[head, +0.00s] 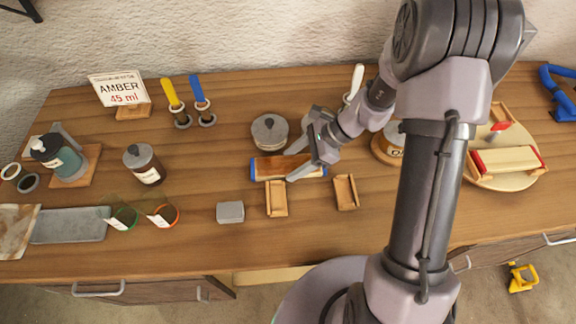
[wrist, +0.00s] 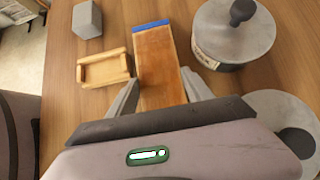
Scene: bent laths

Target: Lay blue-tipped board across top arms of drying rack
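The blue-tipped board (head: 272,167) is a brown wooden strip with a blue left end, near the middle of the bench. In the wrist view it (wrist: 159,60) runs away from me, blue end farthest. My gripper (head: 294,166) has one finger along each long side, and both fingertips appear to touch it. The fingers (wrist: 161,80) look shut on it; the board's near end is hidden by my gripper. I cannot tell whether it is raised. No drying rack is clearly identifiable; a black bracket (head: 25,10) is cut off at the upper left.
Two small wooden brackets (head: 276,211) (head: 346,192) sit in front of the board, with a grey block (head: 230,212) to the left. A lidded grey pot (head: 269,132) stands close behind. At right, a round wooden disc (head: 512,183) bears a red-ended piece (head: 508,160).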

